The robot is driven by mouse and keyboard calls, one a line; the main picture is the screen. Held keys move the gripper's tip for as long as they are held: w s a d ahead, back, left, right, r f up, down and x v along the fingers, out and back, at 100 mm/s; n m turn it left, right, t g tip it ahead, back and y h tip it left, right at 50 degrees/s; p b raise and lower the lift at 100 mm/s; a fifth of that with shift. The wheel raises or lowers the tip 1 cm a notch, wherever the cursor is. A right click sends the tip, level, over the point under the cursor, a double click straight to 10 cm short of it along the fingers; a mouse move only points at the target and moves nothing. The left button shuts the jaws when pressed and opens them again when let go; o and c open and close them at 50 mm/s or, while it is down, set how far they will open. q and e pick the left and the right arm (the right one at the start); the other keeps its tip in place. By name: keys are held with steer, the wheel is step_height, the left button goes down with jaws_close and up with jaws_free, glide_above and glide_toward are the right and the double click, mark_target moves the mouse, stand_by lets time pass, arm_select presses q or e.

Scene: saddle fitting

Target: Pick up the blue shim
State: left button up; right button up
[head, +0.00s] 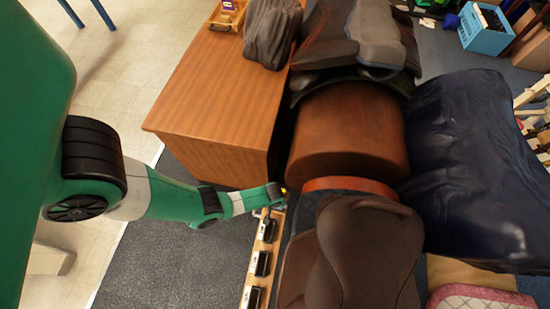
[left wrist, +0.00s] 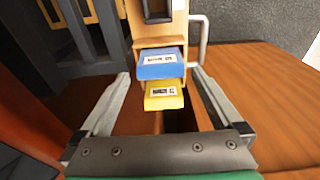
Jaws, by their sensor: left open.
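The blue shim (left wrist: 160,64), a flat block with a white printed label, sticks out of a wooden holder (left wrist: 163,20) in the left wrist view. A yellow shim (left wrist: 163,96) with a similar label sits just below it in the picture. My left gripper (left wrist: 160,76) is open, with one finger on each side of the shims and a visible gap to both. Nothing is held. In the head view my left gripper (head: 281,192) is small beside the wooden desk, and the blue shim cannot be made out there. My right gripper is not in view.
A wooden desk (head: 215,85) stands close to the left arm. Saddles (head: 350,250) on stands lie to the right. A wooden strip with dark fittings (head: 261,262) runs below the gripper. A grey handle (left wrist: 199,38) stands right of the holder.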

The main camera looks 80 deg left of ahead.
arm_select(q)
steer(key=f+b, duration=0.2)
steer(key=f, duration=0.1)
steer(key=a+f+b, duration=0.1)
steer(key=f, duration=0.1)
steer(key=shift+w, duration=0.15)
steer(key=shift+r, duration=0.1)
steer(key=c, duration=1.1)
steer(key=shift+r, duration=0.1)
steer(key=shift+c, duration=0.2)
step_height(320, 180, up, 10)
steer(key=p, duration=0.9)
